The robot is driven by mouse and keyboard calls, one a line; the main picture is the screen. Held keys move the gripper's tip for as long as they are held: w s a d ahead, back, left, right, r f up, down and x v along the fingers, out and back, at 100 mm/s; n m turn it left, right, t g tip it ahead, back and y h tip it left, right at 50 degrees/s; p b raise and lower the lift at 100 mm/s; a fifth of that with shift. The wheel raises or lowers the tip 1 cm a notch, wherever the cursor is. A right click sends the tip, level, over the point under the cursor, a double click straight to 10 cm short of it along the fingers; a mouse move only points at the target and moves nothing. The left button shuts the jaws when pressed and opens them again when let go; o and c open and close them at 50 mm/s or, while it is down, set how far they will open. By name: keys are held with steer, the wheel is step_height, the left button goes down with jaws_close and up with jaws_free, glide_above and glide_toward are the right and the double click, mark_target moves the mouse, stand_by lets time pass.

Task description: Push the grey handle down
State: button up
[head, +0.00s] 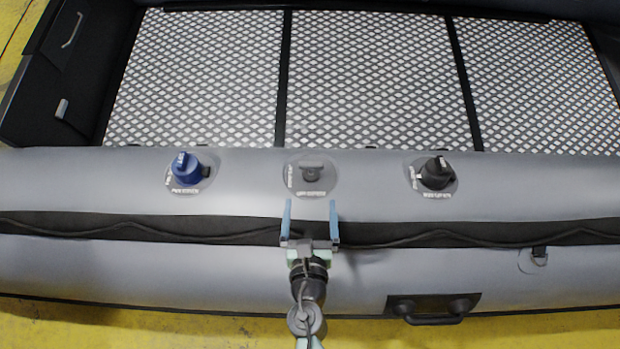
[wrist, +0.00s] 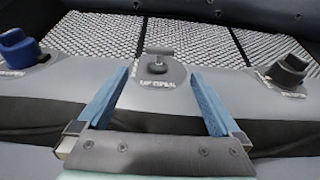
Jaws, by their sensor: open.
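The grey handle (head: 311,170) is a small T-shaped valve handle on a round grey plate, in the middle of the boat's side tube. It stands up from the plate, and it also shows in the wrist view (wrist: 159,51), top centre. Lettering that seems to read "UP OPEN" is on the plate below it. My gripper (head: 311,206) is open and empty, with its two blue fingers apart and pointing toward the handle. In the wrist view the fingertips (wrist: 160,73) lie to either side of the handle's plate. They appear short of the handle and not touching it.
A blue valve cap (head: 187,167) stands left of the handle and a black valve cap (head: 435,173) right of it, both on the grey tube (head: 250,175). A black carry handle (head: 433,308) is at the lower right. The patterned boat floor (head: 375,80) behind is clear.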

steer(key=shift+v, duration=1)
